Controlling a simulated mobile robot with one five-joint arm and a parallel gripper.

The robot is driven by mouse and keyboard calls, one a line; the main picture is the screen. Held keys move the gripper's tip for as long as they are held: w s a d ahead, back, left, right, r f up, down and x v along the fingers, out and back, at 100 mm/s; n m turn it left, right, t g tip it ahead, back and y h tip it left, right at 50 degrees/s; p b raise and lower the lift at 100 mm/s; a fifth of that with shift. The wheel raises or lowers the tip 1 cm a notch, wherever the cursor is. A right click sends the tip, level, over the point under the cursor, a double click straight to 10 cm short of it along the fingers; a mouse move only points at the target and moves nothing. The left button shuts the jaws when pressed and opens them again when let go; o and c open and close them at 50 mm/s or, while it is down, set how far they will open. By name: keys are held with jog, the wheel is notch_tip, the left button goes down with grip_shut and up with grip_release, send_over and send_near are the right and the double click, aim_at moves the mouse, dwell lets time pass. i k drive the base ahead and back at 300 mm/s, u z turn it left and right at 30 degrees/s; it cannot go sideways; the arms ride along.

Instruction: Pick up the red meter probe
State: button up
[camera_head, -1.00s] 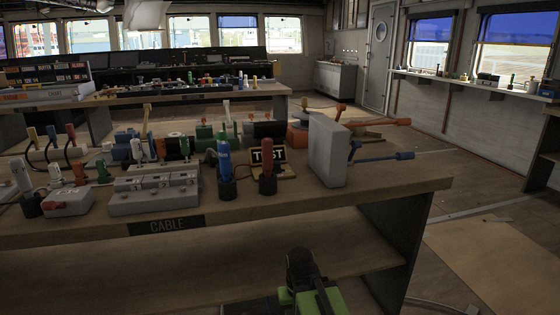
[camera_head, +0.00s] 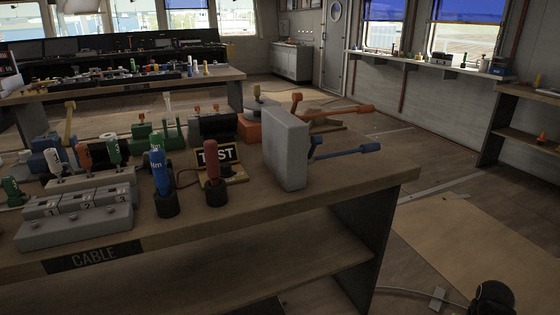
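A red-handled piece (camera_head: 212,172) stands upright in a small black holder on the bench marked CABLE, just in front of the TEST sign (camera_head: 219,157). It looks like the red meter probe; its lower end is hidden in the holder. A blue-handled tool (camera_head: 158,172) marked Nm stands in a similar black holder just left of it. A dark rounded part of my arm shows at the bottom right, low and well away from the red piece. No gripper fingers can be made out.
A grey numbered block (camera_head: 75,217) sits at the left front. The bench's right end (camera_head: 395,180) is bare. Open floor with a tan panel (camera_head: 475,240) lies right.

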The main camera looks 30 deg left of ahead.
aim_at(211, 146)
jog(key=z, duration=0.15)
jog(key=k, duration=1.55)
jog(key=u, duration=2.2)
jog(key=i, duration=1.05)
jog(key=z, duration=0.15)
